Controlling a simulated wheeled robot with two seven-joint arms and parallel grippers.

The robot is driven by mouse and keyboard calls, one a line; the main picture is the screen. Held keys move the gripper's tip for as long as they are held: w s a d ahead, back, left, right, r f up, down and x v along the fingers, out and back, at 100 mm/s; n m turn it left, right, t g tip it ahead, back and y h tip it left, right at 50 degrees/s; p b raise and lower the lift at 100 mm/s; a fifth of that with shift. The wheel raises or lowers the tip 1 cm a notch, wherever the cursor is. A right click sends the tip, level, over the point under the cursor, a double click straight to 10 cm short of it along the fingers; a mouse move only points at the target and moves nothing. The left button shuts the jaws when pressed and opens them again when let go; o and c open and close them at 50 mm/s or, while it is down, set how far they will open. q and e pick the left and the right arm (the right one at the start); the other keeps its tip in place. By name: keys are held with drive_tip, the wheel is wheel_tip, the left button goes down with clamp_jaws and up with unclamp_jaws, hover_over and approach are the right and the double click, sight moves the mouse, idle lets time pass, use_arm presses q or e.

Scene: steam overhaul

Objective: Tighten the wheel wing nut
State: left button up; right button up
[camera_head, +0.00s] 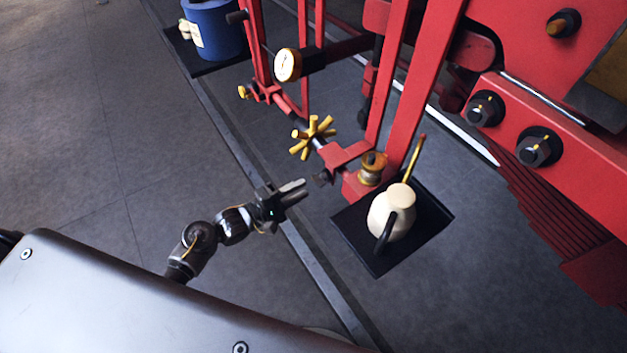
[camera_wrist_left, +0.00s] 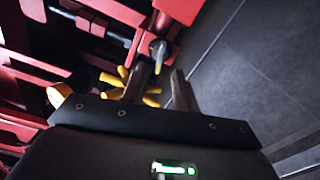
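The wheel wing nut seems to be the yellow, several-spoked wheel (camera_head: 313,136) on the red frame's threaded rod. Its yellow spokes also show in the left wrist view (camera_wrist_left: 113,80), partly hidden behind a finger. My left gripper (camera_head: 303,189) is in front of the frame, below and left of the wheel, apart from it. In the left wrist view its two fingers (camera_wrist_left: 160,85) stand apart with nothing held between them. My right gripper is not in view.
A cream oil can (camera_head: 392,212) stands on a black mat (camera_head: 431,215) right of my gripper. A brass cup (camera_head: 372,167) and a round gauge (camera_head: 287,65) sit on the red frame. A blue container (camera_head: 222,30) stands at the back. Floor left of my arm is clear.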

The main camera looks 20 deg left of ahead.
sight(320, 179)
use_arm(q)
drive_tip(key=x, duration=0.5)
drive_tip(key=shift+w, duration=0.1)
clamp_jaws()
